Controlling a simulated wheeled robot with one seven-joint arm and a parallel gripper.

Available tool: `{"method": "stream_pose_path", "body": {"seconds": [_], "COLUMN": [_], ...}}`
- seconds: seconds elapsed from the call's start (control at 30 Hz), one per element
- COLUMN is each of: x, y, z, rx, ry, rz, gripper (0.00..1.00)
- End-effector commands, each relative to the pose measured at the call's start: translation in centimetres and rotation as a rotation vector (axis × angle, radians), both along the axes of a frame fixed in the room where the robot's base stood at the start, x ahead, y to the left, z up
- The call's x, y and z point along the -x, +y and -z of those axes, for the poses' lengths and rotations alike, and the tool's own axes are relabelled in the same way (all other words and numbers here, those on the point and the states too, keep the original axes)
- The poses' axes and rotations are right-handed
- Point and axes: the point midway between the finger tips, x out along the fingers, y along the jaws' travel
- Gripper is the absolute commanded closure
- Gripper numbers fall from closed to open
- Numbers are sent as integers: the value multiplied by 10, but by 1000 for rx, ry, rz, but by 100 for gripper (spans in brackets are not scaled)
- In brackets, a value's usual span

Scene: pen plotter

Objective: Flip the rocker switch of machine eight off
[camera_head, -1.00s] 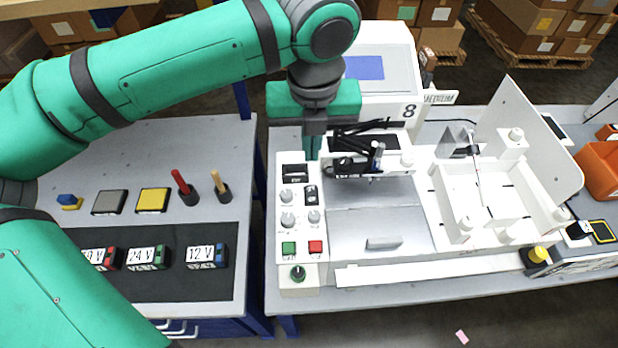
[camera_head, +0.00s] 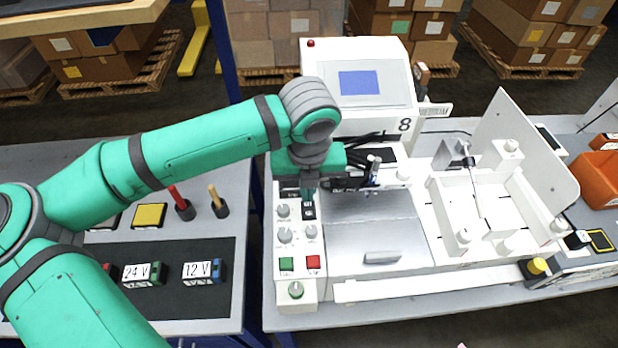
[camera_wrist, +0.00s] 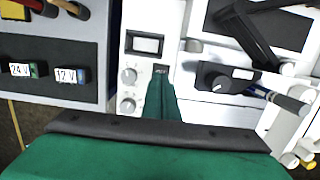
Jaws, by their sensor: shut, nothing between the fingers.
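Machine eight (camera_head: 405,124) is a white pen plotter with the number 8 on its housing. Its control strip on the left carries a small black rocker switch (camera_head: 308,211), in the column right of the grey knobs. The switch also shows in the wrist view (camera_wrist: 160,69), just beyond the fingertips and partly hidden by them. I cannot tell which way the rocker is tilted. My gripper (camera_head: 308,194) is shut and empty, pointing down, with its green fingertips (camera_wrist: 159,82) at or very close to the switch. I cannot tell whether they touch it.
Black pen-carriage arms (camera_head: 365,160) stand close to the right of my gripper. Grey knobs (camera_head: 284,235), a green button (camera_head: 286,264) and a red button (camera_head: 313,262) lie nearer on the strip. A small display (camera_wrist: 145,44) sits beside the switch.

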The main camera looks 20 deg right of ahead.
Motion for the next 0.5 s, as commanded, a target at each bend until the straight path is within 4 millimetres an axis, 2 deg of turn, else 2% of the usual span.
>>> {"method": "stream_pose_path", "body": {"seconds": [0.2,0.5], "x": [-2,-3], "y": [-3,-3], "z": [21,26], "rx": [0,-1], "ry": [2,0], "rz": [4,4], "gripper": [100,100]}}
